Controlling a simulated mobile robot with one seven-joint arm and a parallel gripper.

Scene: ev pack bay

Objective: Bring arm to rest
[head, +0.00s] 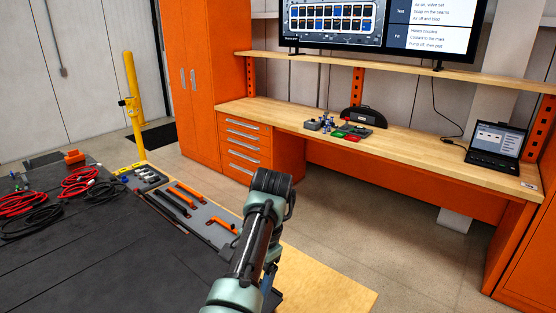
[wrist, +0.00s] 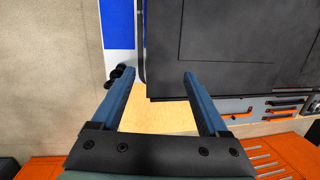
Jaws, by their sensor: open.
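My arm (head: 257,235) reaches up from the bottom of the head view, in front of the wooden board and the floor. My gripper is hidden behind the arm there. In the wrist view my gripper (wrist: 157,82) shows two blue-grey fingers spread wide apart. It is open, and nothing is between the fingers. Beyond the fingertips are a black flat surface (wrist: 230,45) and a light wooden strip (wrist: 165,118). I cannot tell how far the fingers are from them.
A dark table (head: 90,250) with red and black cables (head: 80,182) and a grey tool tray (head: 185,205) lies left. A wooden workbench (head: 410,150) with a laptop (head: 494,142) runs along the back. A yellow post (head: 133,100) stands at left. Floor between is clear.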

